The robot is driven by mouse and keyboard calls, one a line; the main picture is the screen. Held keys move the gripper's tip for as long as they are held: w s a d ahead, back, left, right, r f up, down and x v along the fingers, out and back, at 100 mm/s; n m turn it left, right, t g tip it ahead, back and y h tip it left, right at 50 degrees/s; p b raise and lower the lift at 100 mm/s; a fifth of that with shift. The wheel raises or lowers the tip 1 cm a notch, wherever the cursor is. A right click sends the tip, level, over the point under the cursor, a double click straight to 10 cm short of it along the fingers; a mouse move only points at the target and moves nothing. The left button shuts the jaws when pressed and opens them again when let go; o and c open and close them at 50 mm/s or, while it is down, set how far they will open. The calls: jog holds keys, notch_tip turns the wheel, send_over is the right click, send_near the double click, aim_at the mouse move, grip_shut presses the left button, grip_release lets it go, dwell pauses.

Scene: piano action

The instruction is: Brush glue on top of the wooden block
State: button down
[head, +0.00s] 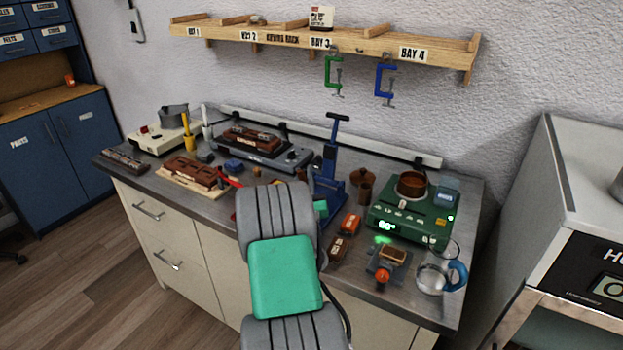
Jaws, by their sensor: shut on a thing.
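A small brown block (394,255), which looks like wood, sits in a small grey fixture (376,272) with an orange knob near the front right of the bench. A copper-brown pot (411,186), perhaps the glue pot, stands on a green heater (405,222) with a lit display, behind that fixture. I cannot make out a brush. My grey and green arm rises through the middle of the picture. My gripper is hidden behind it, so I cannot see its jaws or anything in them. I cannot tell whether glue is on the block.
A dark brown labelled piece (338,250) and an orange piece (350,224) lie left of the fixture. A glass jug (431,277) with a blue handle stands at the right edge. A blue upright press (330,170) stands behind my arm. A wooden shelf (370,45) hangs above.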

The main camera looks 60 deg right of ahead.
jog(key=shift+w+a, duration=0.1)
jog(key=shift+w, duration=0.95)
jog(key=shift+s+d+r, duration=0.1)
jog(key=shift+s+d, duration=0.05)
jog(key=shift+s, duration=1.05)
jog(key=shift+s+d, duration=0.1)
jog(key=shift+s, duration=1.1)
jog(key=shift+w, duration=0.1)
jog(key=w, duration=0.4)
jog(key=shift+w+a, duration=0.25)
jog(key=shift+w, duration=0.05)
